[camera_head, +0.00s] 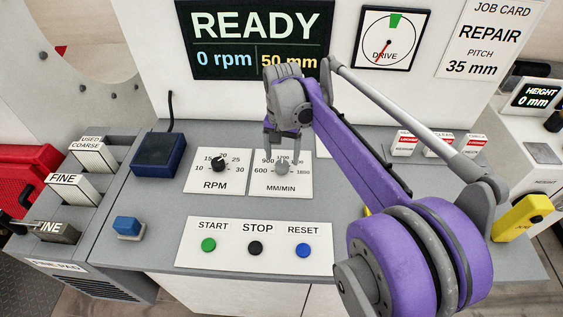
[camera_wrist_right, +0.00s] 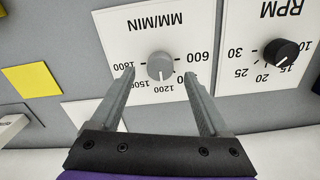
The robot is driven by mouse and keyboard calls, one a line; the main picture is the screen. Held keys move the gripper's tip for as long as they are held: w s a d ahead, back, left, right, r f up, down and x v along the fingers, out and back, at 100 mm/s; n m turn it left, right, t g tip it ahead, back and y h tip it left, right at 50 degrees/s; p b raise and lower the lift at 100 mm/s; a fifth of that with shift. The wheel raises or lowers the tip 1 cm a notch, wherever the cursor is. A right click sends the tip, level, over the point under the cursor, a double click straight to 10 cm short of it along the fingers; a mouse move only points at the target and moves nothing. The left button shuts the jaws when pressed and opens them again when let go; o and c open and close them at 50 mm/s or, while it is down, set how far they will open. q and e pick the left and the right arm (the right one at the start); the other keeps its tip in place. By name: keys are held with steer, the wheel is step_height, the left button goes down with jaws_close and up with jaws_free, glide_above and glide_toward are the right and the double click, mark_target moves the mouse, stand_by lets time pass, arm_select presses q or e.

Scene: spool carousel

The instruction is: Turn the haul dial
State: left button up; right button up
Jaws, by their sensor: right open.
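The grey haul dial (camera_head: 282,168) sits on a white plate marked MM/MIN on the console. It also shows in the right wrist view (camera_wrist_right: 160,66), where its pointer line is toward the 1200 mark. My right gripper (camera_head: 284,150) is open, with its fingers reaching down over the dial. In the right wrist view the open fingers (camera_wrist_right: 160,76) stand to either side of the dial with gaps, apart from it. I cannot tell how far the tips are above the plate. My left gripper is not in view.
A black RPM dial (camera_head: 218,164) sits close beside the haul dial. START, STOP and RESET buttons line a white panel (camera_head: 254,253) in front. The screen (camera_head: 262,40) reads READY, 0 rpm, 50 mm. A dark blue box (camera_head: 158,153) stands to the left.

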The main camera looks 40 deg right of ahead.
mark_target(282, 164)
steer(key=shift+f, duration=1.8)
jaws_close()
